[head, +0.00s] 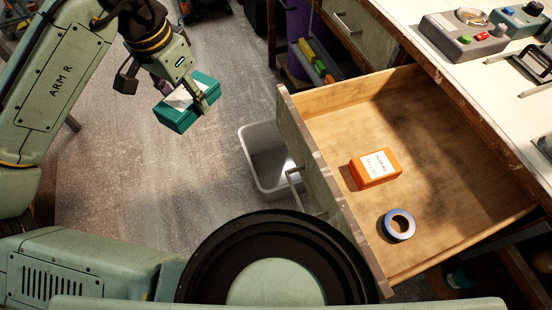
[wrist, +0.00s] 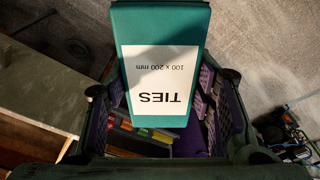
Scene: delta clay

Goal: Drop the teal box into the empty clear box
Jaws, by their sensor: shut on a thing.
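The teal box (head: 186,103) with a white label is held in my gripper (head: 197,97), above the floor at the upper left of the head view. In the wrist view the teal box (wrist: 160,25) fills the upper middle, and its label reads TIES. My gripper (wrist: 165,115) is shut on it, with a purple-padded finger on each side. The clear box (head: 248,160) stands on the floor, left of the open drawer and to the lower right of my gripper. The part of its inside that shows looks empty; the drawer front hides its right side.
The open wooden drawer (head: 440,122) holds an orange box (head: 375,168) and a roll of tape (head: 398,225). Its handle (head: 293,180) juts out by the clear box. A bin with coloured things (head: 318,62) stands farther back. The floor (head: 110,170) left of the clear box is free.

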